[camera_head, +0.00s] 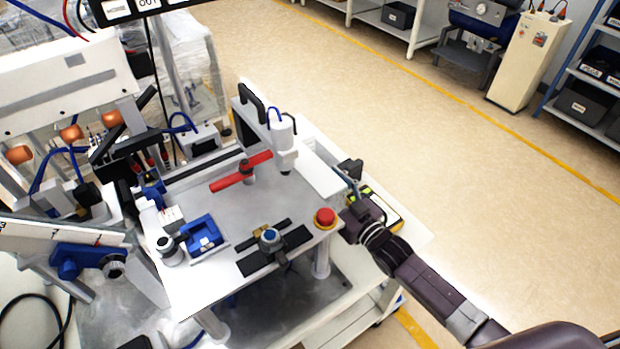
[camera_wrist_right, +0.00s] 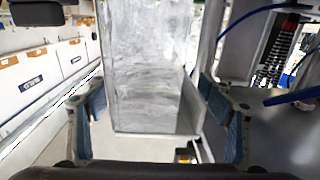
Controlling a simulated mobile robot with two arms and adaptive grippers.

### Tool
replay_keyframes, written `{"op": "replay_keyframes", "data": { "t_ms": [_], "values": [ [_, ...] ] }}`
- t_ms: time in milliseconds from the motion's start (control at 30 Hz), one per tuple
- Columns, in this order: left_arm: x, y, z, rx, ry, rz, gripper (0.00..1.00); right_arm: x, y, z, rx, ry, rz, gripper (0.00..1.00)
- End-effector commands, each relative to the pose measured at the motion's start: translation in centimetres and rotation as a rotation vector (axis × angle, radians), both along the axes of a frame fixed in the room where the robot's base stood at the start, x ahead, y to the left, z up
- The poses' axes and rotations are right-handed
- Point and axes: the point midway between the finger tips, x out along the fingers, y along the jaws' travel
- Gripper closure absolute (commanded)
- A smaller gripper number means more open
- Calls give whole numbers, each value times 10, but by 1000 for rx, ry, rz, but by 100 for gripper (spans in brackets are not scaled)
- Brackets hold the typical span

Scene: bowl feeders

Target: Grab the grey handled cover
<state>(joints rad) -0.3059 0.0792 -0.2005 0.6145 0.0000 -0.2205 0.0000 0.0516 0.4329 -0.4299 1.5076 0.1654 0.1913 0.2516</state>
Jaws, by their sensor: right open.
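My right gripper (camera_head: 349,184) is at the right edge of the white workstation, beside an upright light panel (camera_head: 315,168). In the right wrist view its two fingers (camera_wrist_right: 155,108) are wide apart. A scuffed grey sheet-like piece (camera_wrist_right: 148,65) shows between and beyond the fingers there; I cannot tell whether this is the grey handled cover or whether a finger touches it. In the head view a black handle (camera_head: 252,103) stands at the far end of the light panel. My left gripper is not in view.
The workstation top carries a red bar (camera_head: 240,172), a red button (camera_head: 325,217), a blue fixture (camera_head: 201,235) and a black fixture with a blue knob (camera_head: 269,240). A yellow-and-black item (camera_head: 378,205) lies by my right gripper. The floor (camera_head: 440,135) beyond is clear.

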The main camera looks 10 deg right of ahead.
Motion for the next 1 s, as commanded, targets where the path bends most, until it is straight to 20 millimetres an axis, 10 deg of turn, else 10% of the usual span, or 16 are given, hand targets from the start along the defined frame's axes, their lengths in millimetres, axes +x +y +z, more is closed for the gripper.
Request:
{"op": "replay_keyframes", "data": {
  "t_ms": [533, 1000],
  "values": [
    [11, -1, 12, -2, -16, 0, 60, 32, 13, 4, 0, -1, 0, 27],
    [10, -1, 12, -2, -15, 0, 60, 32, 12, 3, 0, 0, 0, 79]
  ]
}}
